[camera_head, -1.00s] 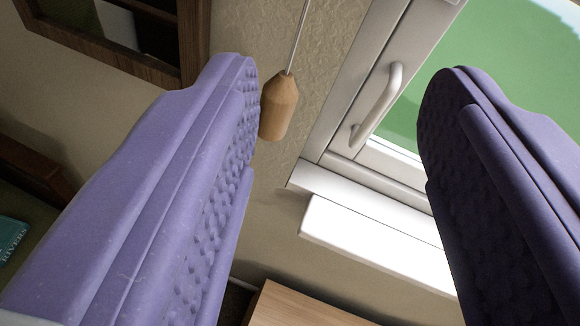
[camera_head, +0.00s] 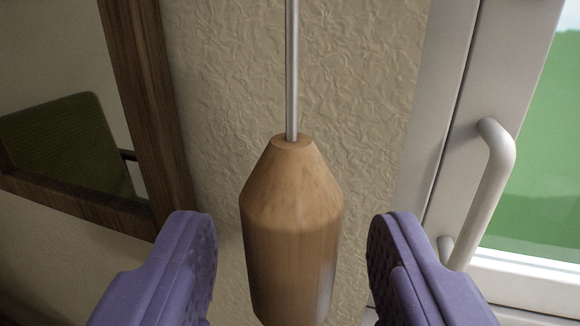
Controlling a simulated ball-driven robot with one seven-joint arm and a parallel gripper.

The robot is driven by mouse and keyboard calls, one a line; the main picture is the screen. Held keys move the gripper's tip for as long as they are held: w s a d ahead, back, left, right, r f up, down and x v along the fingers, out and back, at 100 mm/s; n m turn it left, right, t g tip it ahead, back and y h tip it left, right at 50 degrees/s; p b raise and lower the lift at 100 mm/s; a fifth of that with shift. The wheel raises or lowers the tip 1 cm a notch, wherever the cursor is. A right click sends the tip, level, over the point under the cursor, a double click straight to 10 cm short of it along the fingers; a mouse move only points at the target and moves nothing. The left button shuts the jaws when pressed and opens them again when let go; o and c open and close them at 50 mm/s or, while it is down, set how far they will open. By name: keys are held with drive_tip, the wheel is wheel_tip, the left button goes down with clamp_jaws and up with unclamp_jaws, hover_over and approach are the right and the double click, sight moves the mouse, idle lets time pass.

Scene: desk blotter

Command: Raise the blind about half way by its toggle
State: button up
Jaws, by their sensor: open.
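The wooden toggle (camera_head: 291,235) hangs upright in the middle of the view, on a thin grey cord (camera_head: 292,70) that runs up out of the picture. My gripper (camera_head: 291,255) is open, with one purple finger on each side of the toggle. The toggle's bottom end is near the lower edge of the picture. The blind itself is not in view.
A white window frame with a handle (camera_head: 489,190) stands close on the right. A dark wood-framed mirror (camera_head: 150,120) hangs on the left and reflects a green chair. The textured beige wall (camera_head: 385,90) is behind the toggle.

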drive_tip(key=shift+w, duration=1.1)
clamp_jaws()
wheel_tip(320, 180, down, 12)
drive_tip(key=b, duration=1)
drive_tip(key=shift+r, duration=0.25)
unclamp_jaws()
drive_tip(key=shift+s, duration=0.1)
drive_tip(key=s+p, duration=0.2)
drive_tip(key=s, duration=0.5)
drive_tip(key=shift+s, duration=0.4)
